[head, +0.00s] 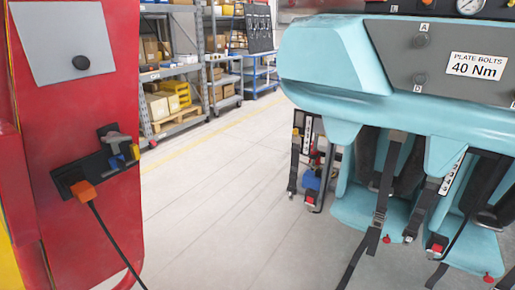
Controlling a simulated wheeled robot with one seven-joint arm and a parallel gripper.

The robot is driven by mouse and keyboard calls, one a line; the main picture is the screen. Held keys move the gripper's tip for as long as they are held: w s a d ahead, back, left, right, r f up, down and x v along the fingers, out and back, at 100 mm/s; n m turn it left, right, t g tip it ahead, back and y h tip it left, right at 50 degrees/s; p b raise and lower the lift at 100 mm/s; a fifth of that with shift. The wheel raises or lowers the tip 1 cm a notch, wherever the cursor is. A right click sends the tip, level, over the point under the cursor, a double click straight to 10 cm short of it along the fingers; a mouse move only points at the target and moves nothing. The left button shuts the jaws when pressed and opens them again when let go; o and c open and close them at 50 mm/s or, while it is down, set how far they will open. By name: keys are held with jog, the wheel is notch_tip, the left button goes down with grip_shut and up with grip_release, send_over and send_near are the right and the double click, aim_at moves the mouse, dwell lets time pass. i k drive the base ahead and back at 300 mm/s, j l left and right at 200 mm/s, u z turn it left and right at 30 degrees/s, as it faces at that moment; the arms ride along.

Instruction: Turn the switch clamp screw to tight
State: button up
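No part in view is labelled as the switch clamp screw, and I cannot tell for certain which one it is. A black plate (97,170) is fixed on the red car body at the left. It carries a grey T-shaped piece (114,138), a small blue piece (126,148), a small yellow piece (135,152) and an orange plug (83,191) with a black cable. A dark round knob (82,63) sits on a grey panel (55,40) above. Any tight or loose marking is too small to read. My gripper is not in view.
A teal seat unit (330,62) with hanging straps fills the right, with a gauge (471,5) and a "PLATE BOLTS 40 Nm" label (476,66). Shelving (172,75) with boxes and a blue cart (258,75) stand behind. The grey floor (215,190) between is clear.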

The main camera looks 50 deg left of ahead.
aim_at(115, 137)
jog(key=u, duration=2.25)
jog(key=j+u, duration=0.25)
jog(key=u, duration=0.2)
jog(key=j+u, duration=0.3)
jog(key=u, duration=0.15)
jog(key=j+u, duration=0.25)
jog(key=u, duration=0.2)
jog(key=k+l+z, duration=0.1)
jog(key=z, duration=1.4)
